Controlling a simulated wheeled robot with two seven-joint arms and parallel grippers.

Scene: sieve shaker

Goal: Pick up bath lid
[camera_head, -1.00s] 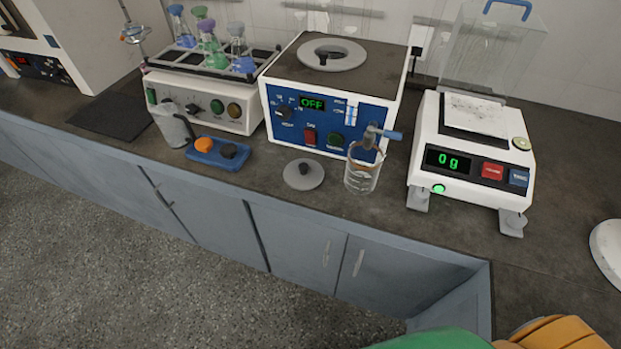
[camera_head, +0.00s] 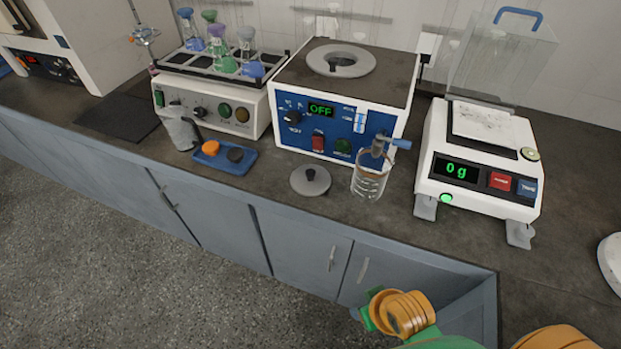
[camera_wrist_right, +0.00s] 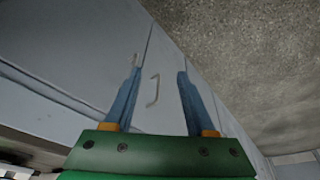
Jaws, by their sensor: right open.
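The bath lid (camera_head: 311,181), a small grey disc with a dark knob, lies flat on the counter in front of the white and blue water bath (camera_head: 330,133). The bath has a grey ring (camera_head: 368,66) around an opening on its dark top. My right gripper (camera_wrist_right: 158,73) is open and empty in the right wrist view, with its two blue fingers apart in front of the grey cabinet doors. In the head view my right arm comes in at the bottom right, below and right of the lid, off the counter edge. My left gripper is not in view.
A glass beaker (camera_head: 368,184) with a blue-handled tool stands just right of the lid. A blue tray (camera_head: 228,165) with orange and black knobs and a jug (camera_head: 181,132) are to the left. A balance (camera_head: 475,170) stands to the right. The counter front edge is near the lid.

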